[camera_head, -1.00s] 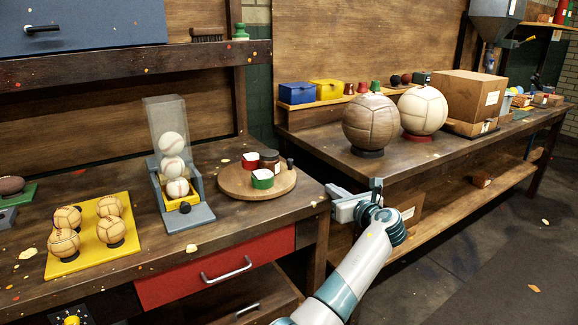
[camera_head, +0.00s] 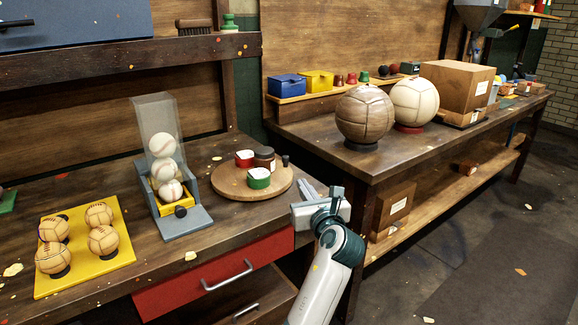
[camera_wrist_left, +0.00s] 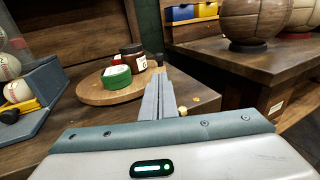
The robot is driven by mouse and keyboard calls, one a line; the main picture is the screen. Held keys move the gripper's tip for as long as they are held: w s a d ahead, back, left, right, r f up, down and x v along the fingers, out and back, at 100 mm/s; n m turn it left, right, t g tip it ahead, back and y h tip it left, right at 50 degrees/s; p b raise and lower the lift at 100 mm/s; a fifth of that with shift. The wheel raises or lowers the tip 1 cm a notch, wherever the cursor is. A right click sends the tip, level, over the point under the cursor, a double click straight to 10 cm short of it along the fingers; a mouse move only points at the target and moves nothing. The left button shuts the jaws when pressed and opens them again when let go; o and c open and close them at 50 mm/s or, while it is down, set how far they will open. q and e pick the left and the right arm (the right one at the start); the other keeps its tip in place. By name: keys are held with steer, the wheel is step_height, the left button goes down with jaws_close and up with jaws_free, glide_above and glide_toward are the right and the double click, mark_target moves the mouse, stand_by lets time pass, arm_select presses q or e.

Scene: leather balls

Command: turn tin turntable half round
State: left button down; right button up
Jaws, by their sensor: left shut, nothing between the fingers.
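The round wooden turntable (camera_head: 222,187) sits on the workbench, right of the ball dispenser. On it stand a red tin (camera_head: 245,159), a green tin (camera_head: 259,178) and a dark brown tin (camera_head: 264,155), grouped towards its right side. A dark peg (camera_head: 285,161) stands at its right edge. My left gripper (camera_head: 307,188) is shut and empty, just right of the turntable near the bench's right end. In the left wrist view its closed fingers (camera_wrist_left: 160,92) point towards the peg (camera_wrist_left: 160,61), beside the turntable's rim (camera_wrist_left: 95,98). I cannot tell whether they touch it.
The ball dispenser (camera_head: 168,175) and a yellow board (camera_head: 85,270) with several stitched balls stand left of the turntable. A second bench (camera_head: 430,140) on the right holds two large balls and a cardboard box (camera_head: 460,86). Bare bench lies in front of the turntable.

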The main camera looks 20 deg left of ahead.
arm_select(q)
steer(key=shift+w+a, duration=0.1)
glide_toward(287, 161)
steer(key=x, duration=0.4)
steer(key=shift+w+a+b, duration=0.25)
steer(key=shift+w+b, duration=0.1)
steer(key=shift+b, duration=0.05)
steer(key=shift+x, duration=0.75)
arm_select(e)
steer(key=v, duration=0.3)
steer(key=shift+s, duration=0.15)
arm_select(q)
steer(key=shift+w+f+y, duration=0.1)
steer(key=shift+w+y, duration=0.2)
